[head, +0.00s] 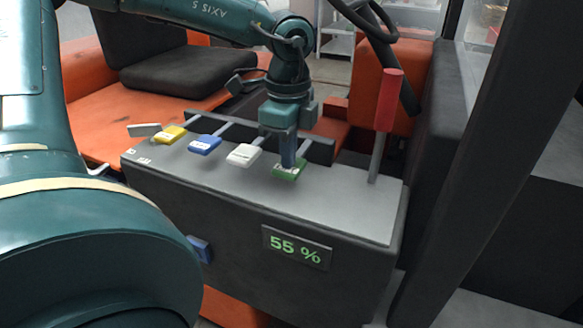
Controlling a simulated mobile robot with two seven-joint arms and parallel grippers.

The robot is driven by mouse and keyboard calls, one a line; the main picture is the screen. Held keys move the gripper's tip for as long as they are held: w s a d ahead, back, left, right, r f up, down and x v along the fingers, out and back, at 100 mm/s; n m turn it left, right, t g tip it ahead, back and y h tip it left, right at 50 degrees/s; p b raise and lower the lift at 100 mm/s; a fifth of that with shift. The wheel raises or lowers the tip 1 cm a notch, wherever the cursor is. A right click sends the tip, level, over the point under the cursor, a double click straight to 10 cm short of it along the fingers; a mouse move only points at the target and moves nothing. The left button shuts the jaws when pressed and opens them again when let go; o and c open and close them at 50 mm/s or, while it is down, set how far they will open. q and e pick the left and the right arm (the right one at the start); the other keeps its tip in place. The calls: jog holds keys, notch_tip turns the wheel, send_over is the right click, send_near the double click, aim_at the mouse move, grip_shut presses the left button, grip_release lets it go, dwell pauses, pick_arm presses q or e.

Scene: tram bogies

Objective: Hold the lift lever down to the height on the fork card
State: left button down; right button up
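A grey console (335,200) carries a row of levers with yellow (170,134), blue (204,145), white (244,155) and green (287,172) handles. Their labels are too small to read, so I cannot tell which is the lift lever. My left gripper (288,163) points down onto the green handle, its fingertips appearing to touch the top. Its fingers look closed together, with nothing visible between them. A display (296,248) on the console front reads 55 %. I cannot make out a fork card. My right gripper is out of view.
A red-handled lever (389,100) stands upright at the console's right. A steering wheel (366,18) is behind it. A black seat (188,82) lies back left. A dark post (480,150) rises at right. A blue block (200,249) is on the console front.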

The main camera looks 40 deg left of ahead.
pick_arm(q)
jog(key=shift+f+b, duration=0.35)
jog(key=shift+f, duration=0.1)
jog(key=shift+f+b, duration=0.3)
jog(key=shift+b, duration=0.05)
jog(key=shift+f+b, duration=0.45)
jog(key=shift+b, duration=0.1)
jog(key=shift+r, duration=0.1)
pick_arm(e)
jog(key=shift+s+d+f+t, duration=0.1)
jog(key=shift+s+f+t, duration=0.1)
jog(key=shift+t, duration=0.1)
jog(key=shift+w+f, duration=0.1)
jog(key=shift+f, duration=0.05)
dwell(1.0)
pick_arm(q)
notch_tip(320, 180, up, 7)
jog(key=p, duration=0.3)
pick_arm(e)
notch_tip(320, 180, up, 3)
